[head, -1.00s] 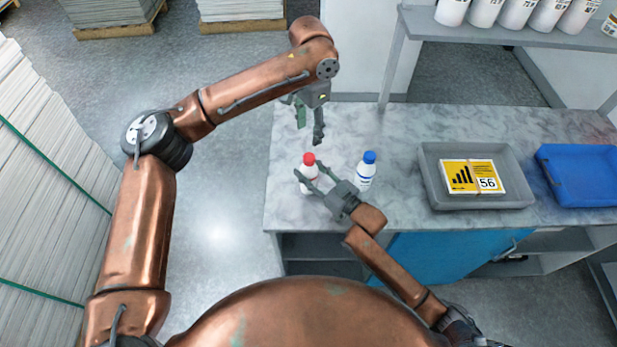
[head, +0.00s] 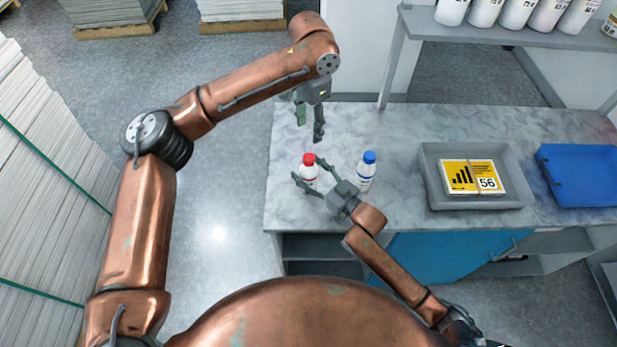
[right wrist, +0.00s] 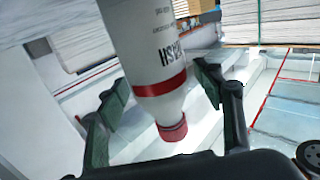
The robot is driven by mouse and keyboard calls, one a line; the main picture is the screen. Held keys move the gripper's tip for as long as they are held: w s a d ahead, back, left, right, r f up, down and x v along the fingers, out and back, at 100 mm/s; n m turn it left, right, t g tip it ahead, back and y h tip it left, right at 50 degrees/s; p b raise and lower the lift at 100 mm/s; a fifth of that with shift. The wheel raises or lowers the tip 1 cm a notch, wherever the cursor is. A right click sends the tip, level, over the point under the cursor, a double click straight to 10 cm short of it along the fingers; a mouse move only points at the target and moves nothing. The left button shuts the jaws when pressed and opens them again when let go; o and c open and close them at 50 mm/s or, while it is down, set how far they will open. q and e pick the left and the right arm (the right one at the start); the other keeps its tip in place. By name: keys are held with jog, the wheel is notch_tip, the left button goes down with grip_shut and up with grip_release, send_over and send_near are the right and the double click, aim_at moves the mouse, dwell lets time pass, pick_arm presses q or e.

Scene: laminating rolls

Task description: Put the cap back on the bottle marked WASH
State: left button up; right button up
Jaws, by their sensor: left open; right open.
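A white bottle with a red cap (head: 308,159) and a red band stands on the marble counter. In the right wrist view this bottle (right wrist: 150,50) appears upside down, its red cap (right wrist: 173,131) at the neck and lettering that seems to read WASH. My right gripper (head: 307,169) is open, its fingers on either side of this bottle; contact cannot be told. A white bottle with a blue cap (head: 366,175) stands to the right, its marking unreadable. My left gripper (head: 310,130) is open and empty, pointing down above the counter behind the red-capped bottle.
A grey tray (head: 428,165) with a yellow card marked 56 (head: 470,177) sits right of the bottles. A blue tray (head: 560,160) is farther right. Several white bottles stand on a raised shelf (head: 425,25). The counter (head: 400,120) behind the bottles is clear.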

jog(key=v, duration=1.2)
